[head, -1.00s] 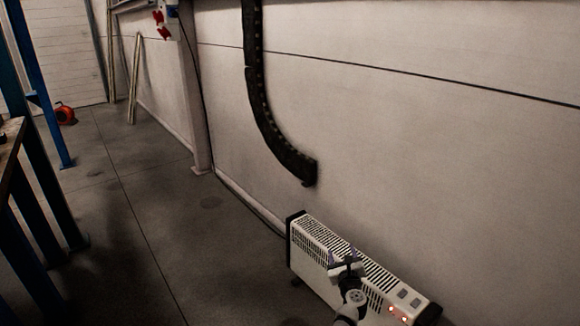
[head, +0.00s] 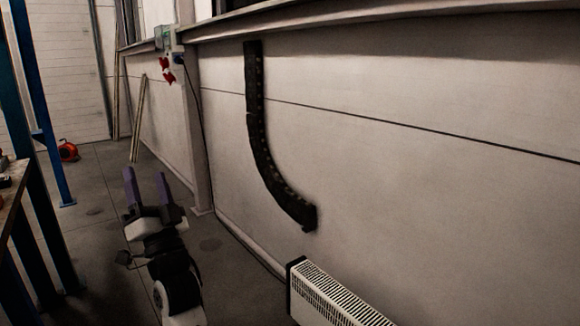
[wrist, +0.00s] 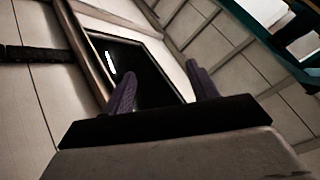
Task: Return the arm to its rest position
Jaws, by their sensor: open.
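My gripper (head: 148,188) is raised at the lower left of the head view, in front of the grey floor. Its two purple fingers point up and stand apart, with nothing between them. In the wrist view the same fingers (wrist: 163,90) show spread and empty, with a dark window (wrist: 140,68) and pale wall panels beyond them.
A white heater (head: 330,295) stands at the wall at the lower right, partly cut off. A black cable chain (head: 262,150) hangs on the wall. A workbench (head: 14,195) and blue posts (head: 50,150) stand at the left. An orange object (head: 68,151) lies on the far floor.

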